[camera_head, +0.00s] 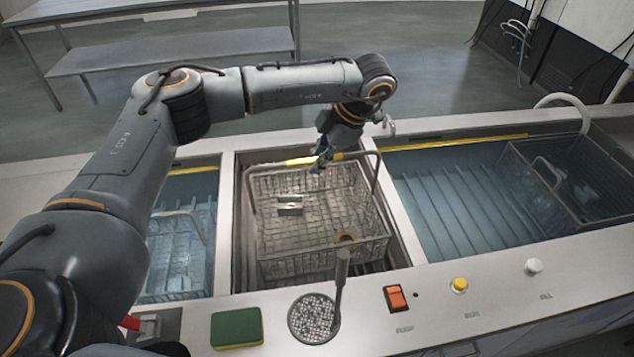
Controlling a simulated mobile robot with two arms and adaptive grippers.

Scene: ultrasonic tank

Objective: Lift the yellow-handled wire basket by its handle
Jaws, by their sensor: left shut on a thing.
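The yellow-handled wire basket (262,210) is in the middle tank bay, looking roughly level. Its yellow handle grip (299,161) is at the far side, on the wire handle. My left gripper (320,166) comes down over the far side of the basket and is shut on the handle, at the yellow grip. A small metal block (289,206) lies in the basket. I cannot tell whether the basket's bottom touches the tank floor. My right gripper is not in view.
Another wire basket (178,275) sits in the left bay, and a dark one (560,205) at the far right. A faucet (341,270) rises over the front edge. A sponge (237,328), drain (311,316) and buttons (397,297) are on the front counter.

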